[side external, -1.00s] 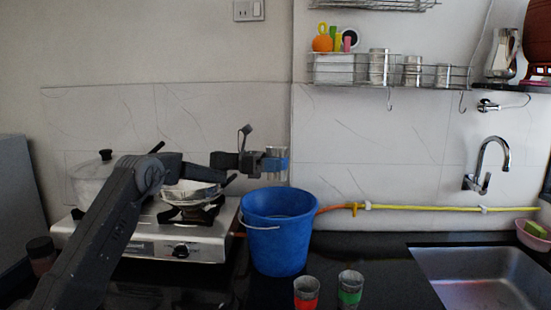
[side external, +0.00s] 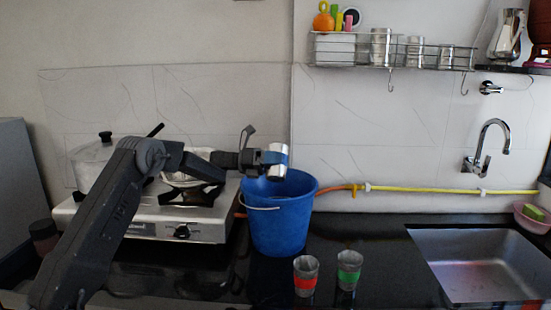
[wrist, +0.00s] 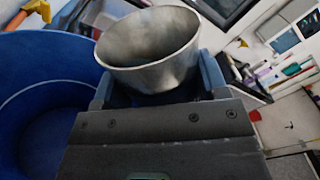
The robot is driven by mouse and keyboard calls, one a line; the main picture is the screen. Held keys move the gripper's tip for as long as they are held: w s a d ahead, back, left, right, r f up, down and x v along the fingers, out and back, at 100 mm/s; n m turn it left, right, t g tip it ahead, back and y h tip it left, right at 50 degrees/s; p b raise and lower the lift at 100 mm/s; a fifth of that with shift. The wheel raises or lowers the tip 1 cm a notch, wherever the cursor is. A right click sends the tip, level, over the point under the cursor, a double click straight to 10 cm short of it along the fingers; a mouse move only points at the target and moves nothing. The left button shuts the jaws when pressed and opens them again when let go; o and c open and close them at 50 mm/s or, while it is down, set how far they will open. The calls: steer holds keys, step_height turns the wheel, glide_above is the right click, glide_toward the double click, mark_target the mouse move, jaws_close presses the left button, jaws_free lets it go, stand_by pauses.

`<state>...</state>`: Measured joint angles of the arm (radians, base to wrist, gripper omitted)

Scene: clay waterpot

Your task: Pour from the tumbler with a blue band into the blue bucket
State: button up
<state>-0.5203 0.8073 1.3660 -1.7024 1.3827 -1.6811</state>
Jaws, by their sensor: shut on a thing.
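My gripper (side external: 262,160) is shut on a steel tumbler (side external: 277,174) at its middle, where blue shows. I cannot clearly separate the tumbler's band from the blue finger pads. The tumbler looks slightly tilted in the side view, above the rear part of the rim of the blue bucket (side external: 280,222). In the wrist view, the tumbler (wrist: 150,65) shows its open mouth between the fingers, with the bucket (wrist: 45,55) below and to the left. Its contents are not visible, and no stream shows.
A tumbler with a red band (side external: 305,283) and one with a green band (side external: 348,279) stand on the counter right of the bucket. A stove (side external: 150,225) with pots is at left, a sink (side external: 485,265) at right. A yellow hose (side external: 430,191) runs along the wall.

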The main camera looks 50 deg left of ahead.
steer(key=shift+s+d+f+n, duration=0.1)
steer(key=shift+f+n, duration=0.35)
steer(key=shift+n, duration=0.35)
steer(key=shift+s+d+f+n, duration=0.1)
steer(key=shift+f+n, duration=0.3)
steer(key=shift+n, duration=0.4)
steer(key=shift+w, duration=0.1)
steer(key=shift+a+f+n, duration=0.1)
steer(key=shift+n, duration=0.6)
steer(key=shift+w+f+n, duration=0.1)
steer(key=shift+n, duration=0.6)
steer(key=shift+a+r+n, duration=0.15)
steer(key=shift+r+n, duration=0.15)
steer(key=shift+n, duration=0.4)
